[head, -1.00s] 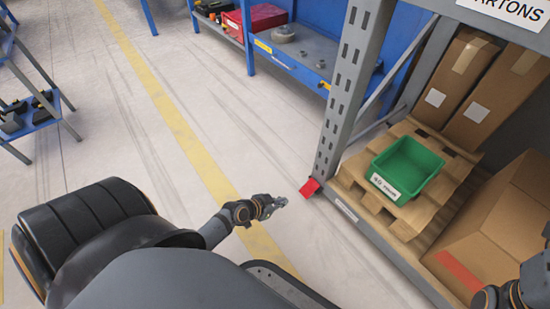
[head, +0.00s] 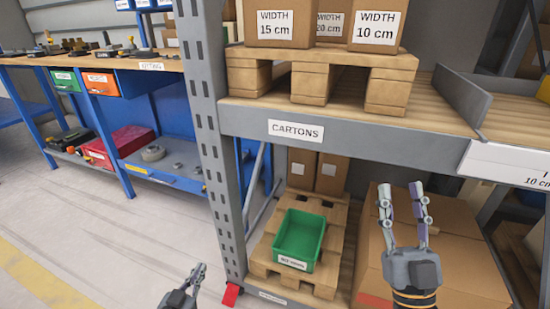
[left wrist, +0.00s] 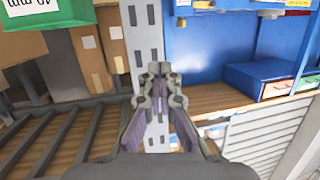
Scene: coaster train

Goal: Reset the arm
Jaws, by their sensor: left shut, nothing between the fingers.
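My left gripper (head: 198,272) is low in the head view, in front of the rack's grey post. It is shut and empty. In the left wrist view its fingertips (left wrist: 160,70) meet in front of the post. My right gripper (head: 403,192) points up in the head view, in front of a large carton. Its two fingers stand apart with nothing between them.
The rack post (head: 212,150) stands between my arms. A green bin (head: 299,240) sits on a pallet low in the rack, beside a large carton (head: 455,262). Small cartons (head: 283,32) stand on the upper shelf. A blue workbench (head: 105,110) is at left, with open floor before it.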

